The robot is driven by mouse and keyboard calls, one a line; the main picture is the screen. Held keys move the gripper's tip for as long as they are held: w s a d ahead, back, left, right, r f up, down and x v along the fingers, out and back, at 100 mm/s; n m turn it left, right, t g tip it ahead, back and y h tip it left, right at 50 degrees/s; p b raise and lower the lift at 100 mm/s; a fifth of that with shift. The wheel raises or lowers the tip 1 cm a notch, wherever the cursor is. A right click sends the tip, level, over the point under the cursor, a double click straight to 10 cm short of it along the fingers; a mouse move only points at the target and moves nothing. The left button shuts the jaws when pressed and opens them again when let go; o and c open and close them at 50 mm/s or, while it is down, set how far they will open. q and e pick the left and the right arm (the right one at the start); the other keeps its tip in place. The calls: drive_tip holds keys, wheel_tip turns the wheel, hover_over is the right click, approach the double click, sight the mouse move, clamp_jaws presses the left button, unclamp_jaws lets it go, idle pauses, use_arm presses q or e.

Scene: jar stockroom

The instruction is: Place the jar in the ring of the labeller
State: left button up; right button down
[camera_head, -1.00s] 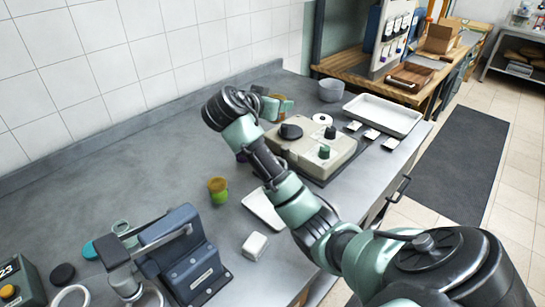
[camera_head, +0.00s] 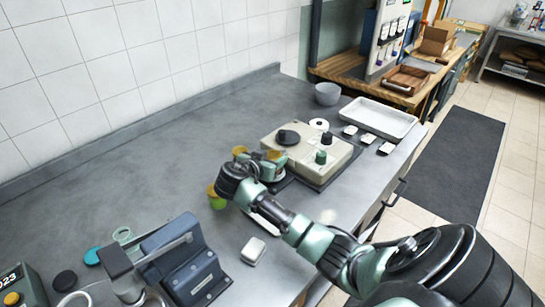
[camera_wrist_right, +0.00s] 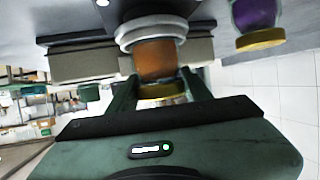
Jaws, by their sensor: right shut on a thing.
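My right gripper (camera_head: 268,160) is shut on a jar with orange contents and a yellow lid (camera_head: 274,155). In the right wrist view, which looks upside down, the orange jar (camera_wrist_right: 157,62) sits between my fingers (camera_wrist_right: 159,88). A pale grey ring (camera_wrist_right: 150,28) shows at the jar's base end; I cannot tell if the jar is inside it or just above it. The beige labeller (camera_head: 330,160), with dark knobs and a white roll, stands right beside the gripper in the head view. My wrist hides its ring there. My left gripper is out of view.
A purple jar with a yellow lid (camera_wrist_right: 258,30) stands near the held jar. A green jar (camera_head: 216,198) stands left of my wrist. A blue device (camera_head: 188,265), a white block (camera_head: 253,251), a grey bowl (camera_head: 328,94) and a white tray (camera_head: 380,118) are on the bench. The back left is clear.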

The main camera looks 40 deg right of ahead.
drive_tip(key=shift+f, duration=0.2)
drive_tip(key=c, duration=0.6)
unclamp_jaws()
drive_tip(key=shift+c, duration=0.2)
drive_tip(key=shift+r, duration=0.15)
drive_tip(key=shift+r, duration=0.3)
drive_tip(key=b+v, duration=0.1)
drive_tip(key=v, duration=0.6)
drive_tip(key=shift+a+b, duration=0.25)
drive_tip(key=shift+b, duration=0.1)
drive_tip(key=shift+s+f, duration=0.1)
